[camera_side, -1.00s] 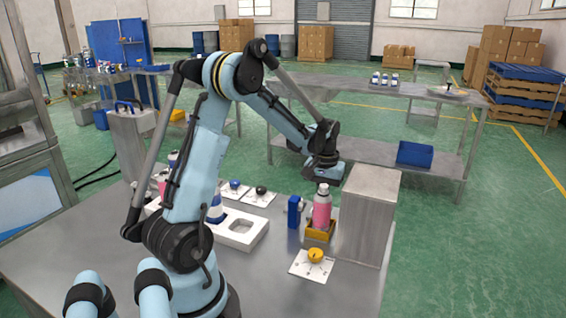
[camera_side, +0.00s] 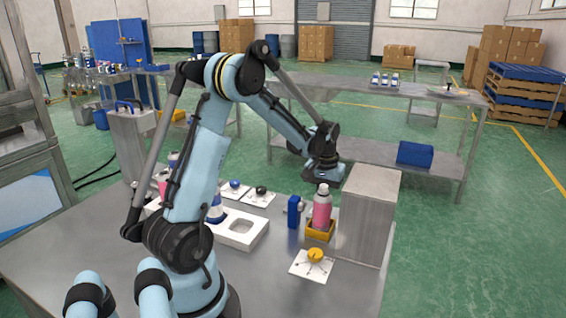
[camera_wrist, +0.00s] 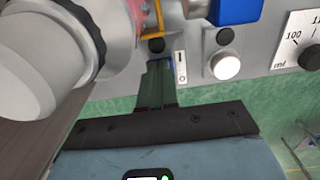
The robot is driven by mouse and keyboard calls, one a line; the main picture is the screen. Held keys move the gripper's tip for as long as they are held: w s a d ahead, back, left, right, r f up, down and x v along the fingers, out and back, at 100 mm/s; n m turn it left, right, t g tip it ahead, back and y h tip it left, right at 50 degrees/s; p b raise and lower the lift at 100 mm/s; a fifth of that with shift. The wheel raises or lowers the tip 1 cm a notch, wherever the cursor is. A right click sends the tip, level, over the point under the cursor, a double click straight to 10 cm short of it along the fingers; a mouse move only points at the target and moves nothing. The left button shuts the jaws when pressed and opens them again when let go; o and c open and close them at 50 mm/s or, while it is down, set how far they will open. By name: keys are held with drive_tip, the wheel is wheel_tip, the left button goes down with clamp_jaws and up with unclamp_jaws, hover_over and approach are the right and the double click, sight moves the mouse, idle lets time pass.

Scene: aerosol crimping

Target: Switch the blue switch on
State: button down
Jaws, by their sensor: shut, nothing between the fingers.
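In the wrist view, a small blue part (camera_wrist: 167,63), which looks like the blue switch, sits beside a narrow white plate (camera_wrist: 180,69) with markings. The fingers of my gripper (camera_wrist: 157,72) are shut and empty, with their tips at this blue part. They cover most of it, so I cannot tell its position or whether they touch it. In the side view, my gripper (camera_side: 326,176) is above and behind the pink bottle (camera_side: 321,210); its fingertips and the switch are hidden there.
A grey metal box (camera_side: 369,215) stands right of the bottle, which sits in a yellow holder (camera_side: 319,232). A blue block (camera_side: 294,211) is left of it. The wrist view shows a white round button (camera_wrist: 224,66) and a black dial (camera_wrist: 311,57) right of the fingers.

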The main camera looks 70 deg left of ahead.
drive_tip(key=shift+f, duration=0.3)
idle(0.5)
wheel_tip(320, 180, up, 11)
drive_tip(key=shift+f, duration=0.2)
idle(1.1)
